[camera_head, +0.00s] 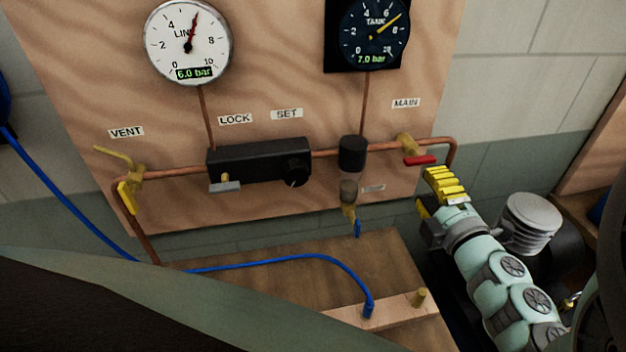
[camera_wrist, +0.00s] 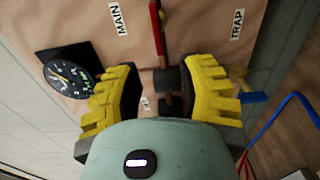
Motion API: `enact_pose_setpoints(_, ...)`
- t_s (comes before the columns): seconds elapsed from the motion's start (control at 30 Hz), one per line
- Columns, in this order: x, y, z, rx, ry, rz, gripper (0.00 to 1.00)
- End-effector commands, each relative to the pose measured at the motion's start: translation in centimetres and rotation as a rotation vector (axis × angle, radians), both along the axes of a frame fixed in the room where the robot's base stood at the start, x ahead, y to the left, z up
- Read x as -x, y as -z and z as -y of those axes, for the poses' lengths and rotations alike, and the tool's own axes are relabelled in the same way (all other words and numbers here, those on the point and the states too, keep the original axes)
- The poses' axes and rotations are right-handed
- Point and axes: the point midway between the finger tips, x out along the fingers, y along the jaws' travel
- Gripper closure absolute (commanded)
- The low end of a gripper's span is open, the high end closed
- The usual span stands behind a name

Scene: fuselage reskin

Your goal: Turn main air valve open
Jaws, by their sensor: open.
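The main air valve has a brass body (camera_head: 408,144) and a red handle (camera_head: 420,160), under the MAIN label (camera_head: 406,103) on the wooden panel. In the head view the handle lies about level, just below the copper pipe. My yellow-fingered gripper (camera_head: 443,188) is just below and right of the handle, with a small gap in the picture. In the wrist view the red handle (camera_wrist: 158,28) stands upright at the top, beyond the space between my open, empty fingers (camera_wrist: 167,80). Whether a fingertip touches it cannot be told.
The LINE gauge (camera_head: 188,42) reads 6.0 bar and the TANK gauge (camera_head: 373,33) reads 7.0 bar. A black regulator (camera_head: 258,160) and a filter unit (camera_head: 352,153) sit left of the valve. A blue hose (camera_head: 270,261) crosses the wooden bench (camera_head: 395,262) below.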

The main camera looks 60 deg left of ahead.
Motion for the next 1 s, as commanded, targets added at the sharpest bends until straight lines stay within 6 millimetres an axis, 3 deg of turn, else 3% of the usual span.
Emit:
enact_pose_setpoints(0.1, 0.5, 0.0, 1.6, 0.0, 0.009, -0.001, 0.61)
enact_pose_setpoints(0.37, 1.3, 0.0, 3.4, 0.0, 0.006, -0.001, 0.61)
enact_pose_setpoints(1.0, 1.6, 0.0, 3.7, -0.001, 0.001, -0.001, 0.61)
